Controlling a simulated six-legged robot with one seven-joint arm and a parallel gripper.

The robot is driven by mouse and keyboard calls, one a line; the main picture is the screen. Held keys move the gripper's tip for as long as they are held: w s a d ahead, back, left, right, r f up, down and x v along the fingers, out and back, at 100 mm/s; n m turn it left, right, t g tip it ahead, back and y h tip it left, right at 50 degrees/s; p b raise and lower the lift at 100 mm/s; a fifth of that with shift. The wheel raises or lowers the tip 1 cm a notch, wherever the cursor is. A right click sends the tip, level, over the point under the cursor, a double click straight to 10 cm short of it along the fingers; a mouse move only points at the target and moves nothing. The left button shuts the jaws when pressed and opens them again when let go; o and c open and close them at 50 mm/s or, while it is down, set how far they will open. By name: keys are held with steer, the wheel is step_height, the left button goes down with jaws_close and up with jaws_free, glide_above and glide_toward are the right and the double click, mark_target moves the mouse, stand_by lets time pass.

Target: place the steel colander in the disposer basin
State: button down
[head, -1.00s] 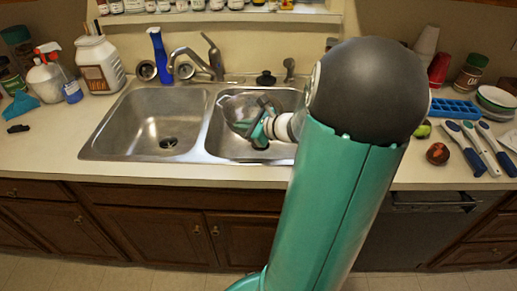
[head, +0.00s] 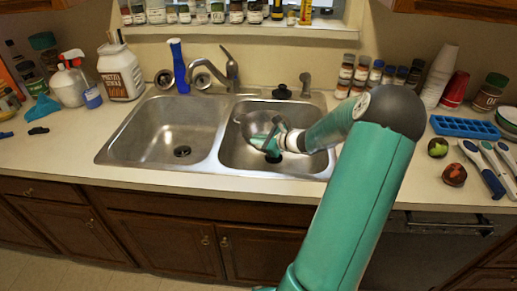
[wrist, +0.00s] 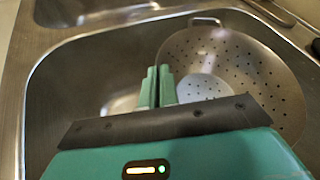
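The steel colander (head: 257,124) is inside the right basin (head: 226,160), towards its left back part, and looks tilted in the head view. The wrist view shows the colander's perforated bowl (wrist: 240,70) and a loop handle on its far rim. My gripper (head: 271,147) is down in the right basin at the colander's near side. In the wrist view my gripper's fingers (wrist: 157,86) are close together at the colander's left rim and appear shut on it. Whether the colander's base touches the basin floor cannot be told.
The left basin (head: 165,130) is empty, with its drain showing. The faucet (head: 230,68) and a black stopper (head: 282,92) stand behind the sink. Bottles crowd the left counter; a blue tray (head: 465,127), fruit and brushes lie right.

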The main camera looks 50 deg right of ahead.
mark_target(258, 148)
steer(key=f, duration=0.1)
steer(key=w+d+f, duration=0.2)
steer(key=f, duration=0.1)
steer(key=shift+w+d, duration=0.2)
steer(key=shift+w, duration=0.05)
steer(key=shift+f, duration=1.55)
steer(key=shift+f, duration=0.2)
steer(key=c, duration=1.7)
jaws_free()
steer(key=shift+s+d+r, duration=0.1)
steer(key=shift+r, duration=0.1)
steer(key=v, duration=1.1)
steer(key=shift+s+r, duration=0.15)
steer(key=shift+s, duration=0.25)
